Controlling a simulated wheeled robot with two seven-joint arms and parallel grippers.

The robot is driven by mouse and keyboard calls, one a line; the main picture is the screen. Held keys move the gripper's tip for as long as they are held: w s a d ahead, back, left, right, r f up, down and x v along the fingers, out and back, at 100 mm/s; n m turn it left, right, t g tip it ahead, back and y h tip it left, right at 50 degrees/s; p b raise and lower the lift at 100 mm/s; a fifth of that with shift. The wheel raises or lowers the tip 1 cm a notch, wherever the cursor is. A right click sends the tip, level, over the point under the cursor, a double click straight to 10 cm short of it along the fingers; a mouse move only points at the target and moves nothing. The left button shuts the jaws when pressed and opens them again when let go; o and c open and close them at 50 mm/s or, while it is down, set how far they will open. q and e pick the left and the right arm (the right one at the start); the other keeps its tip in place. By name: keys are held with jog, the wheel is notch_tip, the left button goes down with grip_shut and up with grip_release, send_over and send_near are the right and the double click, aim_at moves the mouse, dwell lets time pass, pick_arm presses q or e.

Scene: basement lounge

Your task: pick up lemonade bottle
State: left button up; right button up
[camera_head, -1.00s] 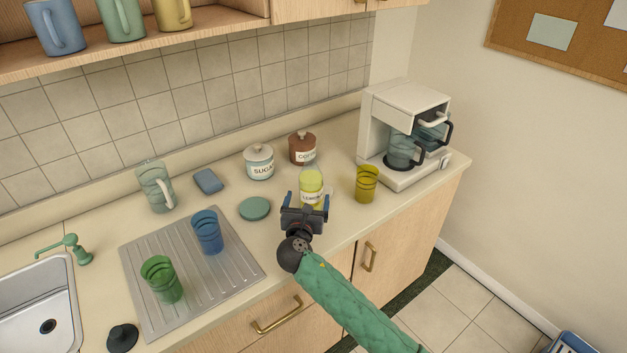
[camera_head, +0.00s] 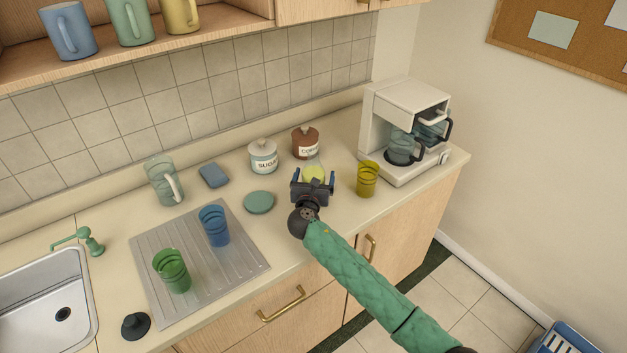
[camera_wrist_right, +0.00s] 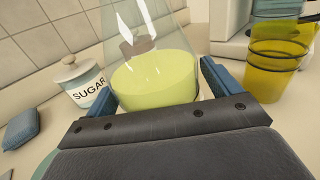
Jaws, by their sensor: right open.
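The lemonade bottle (camera_head: 314,171) is clear glass with pale yellow-green liquid and stands on the counter, its lower part hidden behind my right gripper in the head view. My right gripper (camera_head: 313,184) is open, its blue fingers on either side of the bottle. In the right wrist view the bottle (camera_wrist_right: 155,75) rises between the two fingers (camera_wrist_right: 160,90). I cannot tell whether either finger touches the glass. My left gripper does not show.
A yellow cup (camera_head: 367,179) stands close right of the bottle. Behind are a sugar jar (camera_head: 263,157) and a brown coffee jar (camera_head: 305,143). A green round disc (camera_head: 259,202) lies left. The coffee maker (camera_head: 400,130) stands further right.

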jog(key=shift+r, duration=0.1)
jog(key=c, duration=1.4)
jog(key=shift+c, duration=0.2)
